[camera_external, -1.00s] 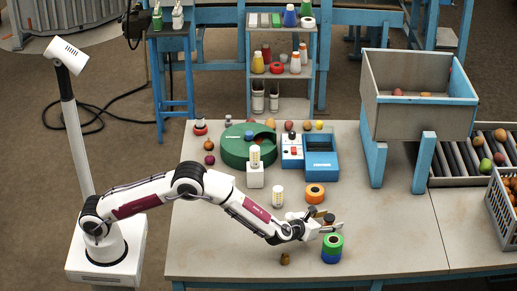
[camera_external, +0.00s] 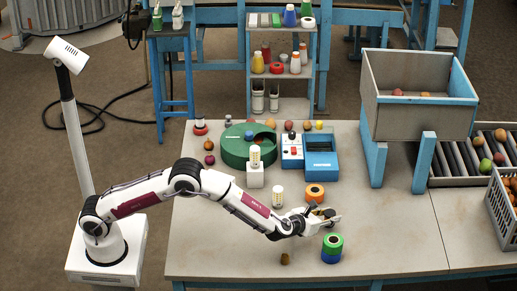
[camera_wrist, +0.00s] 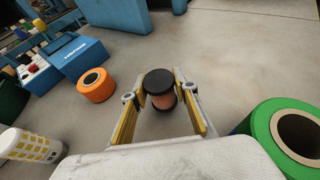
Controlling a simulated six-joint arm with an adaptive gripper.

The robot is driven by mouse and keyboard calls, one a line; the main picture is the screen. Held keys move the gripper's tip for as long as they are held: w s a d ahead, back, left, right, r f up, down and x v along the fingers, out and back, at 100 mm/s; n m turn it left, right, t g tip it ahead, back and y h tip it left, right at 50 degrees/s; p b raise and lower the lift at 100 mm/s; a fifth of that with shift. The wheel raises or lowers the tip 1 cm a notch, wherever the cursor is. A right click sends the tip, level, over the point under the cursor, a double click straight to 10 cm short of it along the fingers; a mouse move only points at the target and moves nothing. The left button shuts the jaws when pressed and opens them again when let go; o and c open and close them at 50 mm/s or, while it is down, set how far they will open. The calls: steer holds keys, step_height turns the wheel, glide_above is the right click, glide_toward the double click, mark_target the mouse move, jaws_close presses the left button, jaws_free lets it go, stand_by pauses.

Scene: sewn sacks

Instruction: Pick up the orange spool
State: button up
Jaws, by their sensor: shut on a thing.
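In the external view my gripper (camera_external: 325,214) is above the front part of the table, and the spool is small and partly hidden by the fingers there. The spool appears clear of the table, with bare tabletop behind it.
An orange ring-shaped roll (camera_wrist: 96,85) lies left of my gripper in the wrist view. A green and blue stack of rolls (camera_external: 332,248) stands close by in front. A white-and-yellow cylinder (camera_external: 277,195) stands to the left. The tabletop further right is bare.

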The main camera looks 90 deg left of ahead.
mark_target(330, 213)
step_height(330, 213, up, 8)
steer(key=shift+f, duration=0.1)
stand_by(0.7)
